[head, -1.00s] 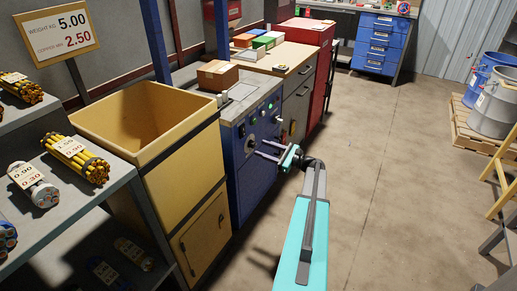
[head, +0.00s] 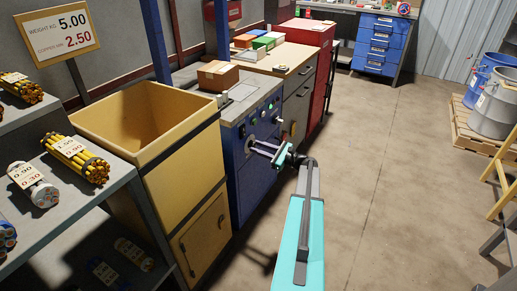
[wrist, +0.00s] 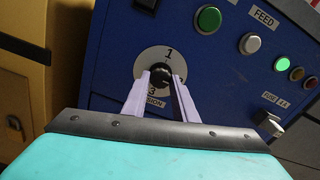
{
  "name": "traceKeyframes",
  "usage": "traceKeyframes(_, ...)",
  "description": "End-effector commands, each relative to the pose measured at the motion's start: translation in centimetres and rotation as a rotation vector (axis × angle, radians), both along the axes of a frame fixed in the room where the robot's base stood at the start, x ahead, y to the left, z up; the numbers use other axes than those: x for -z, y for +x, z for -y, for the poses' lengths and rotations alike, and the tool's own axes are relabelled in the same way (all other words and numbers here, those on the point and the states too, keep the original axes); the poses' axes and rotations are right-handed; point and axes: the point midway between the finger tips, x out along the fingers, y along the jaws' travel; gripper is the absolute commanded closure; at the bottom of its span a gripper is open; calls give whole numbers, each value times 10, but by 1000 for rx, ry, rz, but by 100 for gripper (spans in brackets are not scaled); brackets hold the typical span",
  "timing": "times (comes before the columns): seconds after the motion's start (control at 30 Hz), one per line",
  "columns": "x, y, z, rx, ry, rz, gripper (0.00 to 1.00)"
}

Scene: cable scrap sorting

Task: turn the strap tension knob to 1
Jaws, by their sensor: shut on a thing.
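The strap tension knob (wrist: 160,75) is a black dial on a round white plate (wrist: 147,63) on the blue machine panel. In the wrist view, "1" shows at the top of the plate and "3" below; the lower label is partly hidden by a finger. My gripper (wrist: 160,80) is shut on the knob, one pale finger on each side. The knob's pointer is too small to read. In the head view my gripper (head: 262,148) reaches the panel front, and its fingers hide most of the knob.
Green (wrist: 208,19) and white (wrist: 250,43) buttons and several small lights sit right of the knob. A grey latch or switch (wrist: 268,123) sticks out at lower right. The yellow bin (head: 190,165) stands left of the blue machine (head: 250,185).

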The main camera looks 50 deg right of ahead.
Motion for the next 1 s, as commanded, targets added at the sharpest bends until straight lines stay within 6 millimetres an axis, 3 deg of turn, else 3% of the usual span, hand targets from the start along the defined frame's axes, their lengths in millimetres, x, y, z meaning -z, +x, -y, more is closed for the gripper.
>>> traceKeyframes(0.47,3,-1,0,0,-110,26,97)
traceKeyframes(1.0,4,-1,2,0,-549,136,97)
